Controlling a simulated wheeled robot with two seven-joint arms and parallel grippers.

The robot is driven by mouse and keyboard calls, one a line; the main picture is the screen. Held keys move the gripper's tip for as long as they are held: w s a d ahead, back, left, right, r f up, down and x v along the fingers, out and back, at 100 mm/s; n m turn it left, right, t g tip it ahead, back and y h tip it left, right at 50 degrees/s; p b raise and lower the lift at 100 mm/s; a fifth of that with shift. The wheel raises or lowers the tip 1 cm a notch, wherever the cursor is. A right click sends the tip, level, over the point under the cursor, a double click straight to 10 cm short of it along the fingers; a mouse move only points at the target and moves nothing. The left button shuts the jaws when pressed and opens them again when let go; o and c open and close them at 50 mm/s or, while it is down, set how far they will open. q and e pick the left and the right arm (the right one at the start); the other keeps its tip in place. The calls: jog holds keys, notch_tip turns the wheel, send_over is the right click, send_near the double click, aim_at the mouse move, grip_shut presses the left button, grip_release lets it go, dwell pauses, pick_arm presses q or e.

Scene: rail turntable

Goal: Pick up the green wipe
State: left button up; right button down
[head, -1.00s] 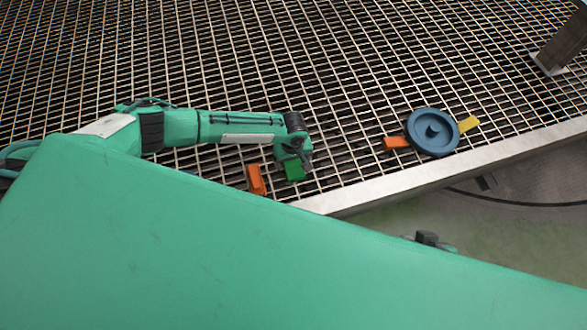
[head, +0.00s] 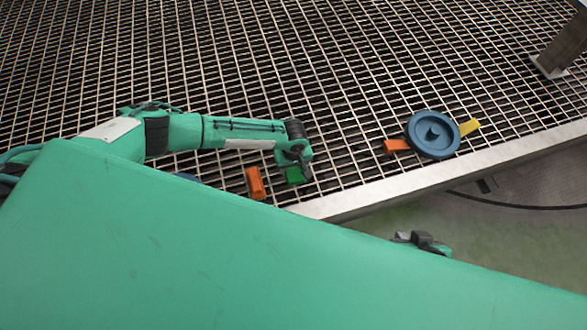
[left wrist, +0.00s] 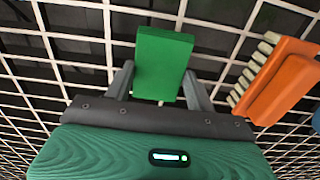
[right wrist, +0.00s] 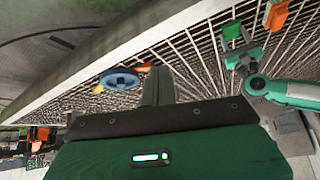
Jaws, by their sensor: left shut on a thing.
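The green wipe (head: 294,176) is a small flat block at the near edge of the metal grating. It shows between the two fingers of my left gripper (left wrist: 163,88) in the left wrist view, where the wipe (left wrist: 165,60) stands out past the fingertips. My left gripper (head: 297,163) is shut on it in the head view and hides part of it. I cannot tell if the wipe touches the grating. My right gripper (right wrist: 157,85) has its fingers together, with nothing seen in them. In the head view it (head: 422,240) is beyond the grating's edge, over the floor.
An orange brush (head: 255,183) lies just left of the wipe. A blue round disc (head: 433,134) lies further right, between an orange piece (head: 396,146) and a yellow piece (head: 470,126). Another blue thing (head: 188,177) is mostly hidden.

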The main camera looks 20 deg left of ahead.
aim_at(293, 169)
pick_arm(q)
jog(key=shift+r, duration=0.1)
